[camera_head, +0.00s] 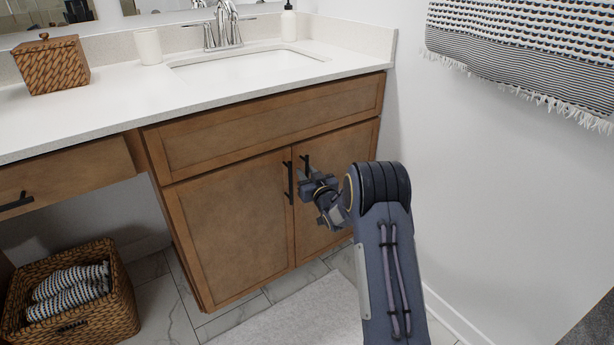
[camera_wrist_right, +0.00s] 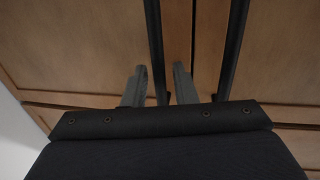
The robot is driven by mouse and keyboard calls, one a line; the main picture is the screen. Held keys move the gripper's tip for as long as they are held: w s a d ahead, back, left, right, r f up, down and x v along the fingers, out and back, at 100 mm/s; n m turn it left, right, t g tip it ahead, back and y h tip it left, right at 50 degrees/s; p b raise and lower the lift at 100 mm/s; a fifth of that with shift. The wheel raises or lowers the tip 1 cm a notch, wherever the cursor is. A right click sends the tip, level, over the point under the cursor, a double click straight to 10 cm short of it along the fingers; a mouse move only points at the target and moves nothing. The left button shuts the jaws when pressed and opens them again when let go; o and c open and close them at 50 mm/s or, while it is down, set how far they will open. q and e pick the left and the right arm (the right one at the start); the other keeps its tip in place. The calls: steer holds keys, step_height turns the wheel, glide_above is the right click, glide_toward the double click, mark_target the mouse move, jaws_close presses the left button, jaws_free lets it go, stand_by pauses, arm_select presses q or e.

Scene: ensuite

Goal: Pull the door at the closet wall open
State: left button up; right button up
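The right cabinet door (camera_head: 337,165) of the wooden vanity, beside the white wall, is shut. Its black bar handle (camera_head: 306,162) is partly hidden behind my right gripper (camera_head: 309,186). In the right wrist view my right gripper (camera_wrist_right: 159,80) has its two fingers apart, with one dark handle bar (camera_wrist_right: 153,40) running in the gap between them, closer to the left finger. I see no finger pressed on both sides of it. The left cabinet door (camera_head: 232,225) is also shut, and its handle (camera_head: 288,182) stands just left of the gripper. My left gripper is not in view.
The countertop (camera_head: 130,95) with a sink (camera_head: 250,66) lies above the doors. A wicker basket with towels (camera_head: 75,300) stands on the floor at left. The white wall (camera_head: 470,200) is close on the right. A pale mat (camera_head: 290,315) lies before the cabinet.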

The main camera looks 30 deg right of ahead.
steer(key=shift+w, duration=0.1)
jaws_close()
stand_by(0.3)
